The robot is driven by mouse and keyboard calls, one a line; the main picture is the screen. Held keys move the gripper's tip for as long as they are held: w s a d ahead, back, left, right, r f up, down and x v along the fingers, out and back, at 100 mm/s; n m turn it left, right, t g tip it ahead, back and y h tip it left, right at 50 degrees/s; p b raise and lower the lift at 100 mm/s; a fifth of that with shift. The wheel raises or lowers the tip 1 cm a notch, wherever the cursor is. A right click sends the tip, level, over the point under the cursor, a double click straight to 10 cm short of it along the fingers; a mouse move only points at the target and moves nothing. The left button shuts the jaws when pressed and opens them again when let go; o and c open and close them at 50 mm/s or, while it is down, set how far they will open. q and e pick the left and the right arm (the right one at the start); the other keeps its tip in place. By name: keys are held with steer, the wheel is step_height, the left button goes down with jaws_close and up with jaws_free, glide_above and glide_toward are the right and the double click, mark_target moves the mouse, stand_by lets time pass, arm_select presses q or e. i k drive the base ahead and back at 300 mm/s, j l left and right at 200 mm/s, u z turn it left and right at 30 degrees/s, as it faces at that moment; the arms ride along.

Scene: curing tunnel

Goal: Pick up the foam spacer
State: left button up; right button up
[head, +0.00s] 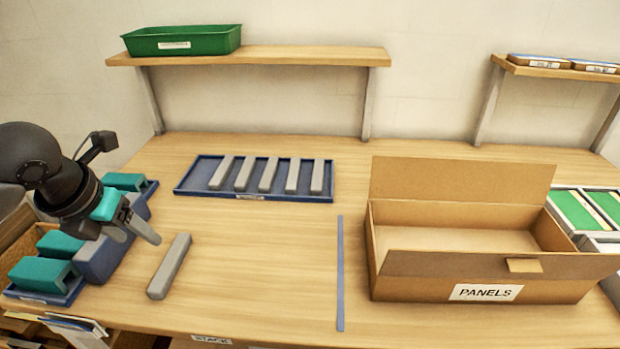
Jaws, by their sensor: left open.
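A grey bar that looks like a foam spacer (170,266) lies alone on the table, slanted, left of the middle. Several similar grey bars (268,174) lie side by side in a shallow blue tray (183,186) farther back. My left gripper (135,236) comes in from the left and is open, with its fingers pointing toward the lone bar. It looks empty and apart from that bar, a little to its upper left. My right gripper is not in view.
A blue holder with teal blocks (42,275) stands below and beside my left arm. An open cardboard box labelled PANELS (395,288) stands at the right. A blue strip (340,275) lies left of it. Wall shelves (300,56) hang behind. The table's middle is clear.

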mark_target(316, 183)
steer(key=i+l+z, duration=0.15)
steer(key=z, duration=0.2)
steer(key=i+l+z, duration=0.1)
steer(key=z, duration=0.3)
steer(key=i+z, duration=0.35)
steer(key=k, duration=0.1)
